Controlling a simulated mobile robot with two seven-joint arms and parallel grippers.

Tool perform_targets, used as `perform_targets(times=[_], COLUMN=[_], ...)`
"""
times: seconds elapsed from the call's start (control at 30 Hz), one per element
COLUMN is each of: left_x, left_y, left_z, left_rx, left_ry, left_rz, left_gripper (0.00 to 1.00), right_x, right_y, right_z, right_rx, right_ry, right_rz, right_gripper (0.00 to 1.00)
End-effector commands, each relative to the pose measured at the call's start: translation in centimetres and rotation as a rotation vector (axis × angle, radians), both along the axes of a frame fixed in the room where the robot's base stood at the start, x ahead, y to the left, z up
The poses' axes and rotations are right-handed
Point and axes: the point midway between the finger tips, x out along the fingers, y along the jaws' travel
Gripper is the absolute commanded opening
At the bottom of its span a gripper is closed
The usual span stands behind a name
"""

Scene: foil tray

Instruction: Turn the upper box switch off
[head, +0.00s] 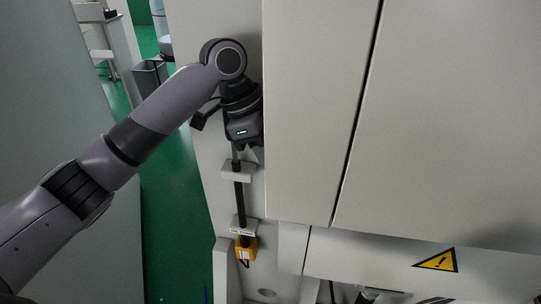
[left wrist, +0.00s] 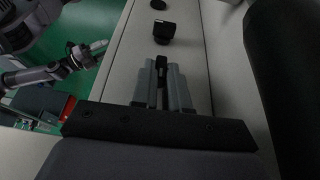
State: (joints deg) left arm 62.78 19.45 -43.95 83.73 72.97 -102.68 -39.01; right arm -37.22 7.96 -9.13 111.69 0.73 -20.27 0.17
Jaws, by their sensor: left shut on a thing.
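My left gripper (head: 247,149) is in front of the pale cabinet side, at the upper end of a vertical black rod (head: 239,205). In the left wrist view, its two grey fingers are close together, shut on a narrow dark part (left wrist: 161,63). The fingers hide most of this part, and I cannot tell for sure that it is the upper box switch. A black block (left wrist: 163,33) stands on the pale panel beyond the fingertips. A yellow box (head: 246,248) is at the rod's lower end.
Large pale cabinet doors (head: 430,120) stand close to the right of the gripper. White brackets (head: 238,171) stick out along the rod. A warning triangle (head: 437,261) is on the lower right panel. Green floor (head: 172,215) shows open to the left.

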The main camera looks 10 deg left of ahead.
Motion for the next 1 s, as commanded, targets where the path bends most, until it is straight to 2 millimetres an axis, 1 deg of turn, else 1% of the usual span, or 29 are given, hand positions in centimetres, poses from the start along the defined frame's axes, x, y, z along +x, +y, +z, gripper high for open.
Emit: perform_targets(times=[0.1, 0.13, 0.17, 0.2, 0.47, 0.57, 0.67, 0.8, 0.9, 1.0], left_x=[-0.1, -0.1, -0.1, -0.1, 0.0, 0.0, 0.1, 0.1, 0.1, 0.1], left_y=[0.1, 0.1, 0.1, 0.1, 0.1, 0.3, 0.8, 1.7, 2.3, 2.6], left_z=[-0.2, -0.2, -0.2, -0.2, -0.1, 0.5, 1.8, 4.0, 5.3, 6.1], left_rx=[0.004, 0.004, 0.004, 0.003, 0.002, 0.001, 0.001, 0.001, 0.001, 0.002], left_ry=[0.006, 0.006, 0.006, 0.005, 0.002, -0.001, -0.002, -0.002, 0.001, 0.002], left_rz=[0.001, 0.001, 0.001, 0.001, 0.001, 0.002, 0.002, 0.003, 0.002, 0.001], left_gripper=[0.00, 0.24, 0.33, 0.39, 0.39, 0.39, 0.39, 0.39, 0.39, 0.39], right_x=[0.0, 0.0, 0.0, 0.0, 0.0, 0.0, 0.0, 0.0, 0.0, 0.0], right_y=[0.0, 0.0, 0.0, 0.0, 0.0, 0.0, 0.0, 0.0, 0.0, 0.0], right_z=[0.0, 0.0, 0.0, 0.0, 0.0, -0.1, -0.3, -0.5, -0.6, -0.7], right_rx=[0.000, -0.001, -0.001, -0.001, -0.001, -0.001, -0.001, -0.001, -0.001, -0.001], right_ry=[0.000, 0.000, 0.000, 0.000, 0.000, 0.000, 0.000, 0.000, 0.000, 0.000], right_rz=[0.000, 0.001, 0.001, 0.001, 0.001, 0.001, 0.001, 0.001, 0.001, 0.001], right_gripper=[0.43, 0.43, 0.43, 0.43, 0.43, 0.43, 0.43, 0.43, 0.43, 0.43])
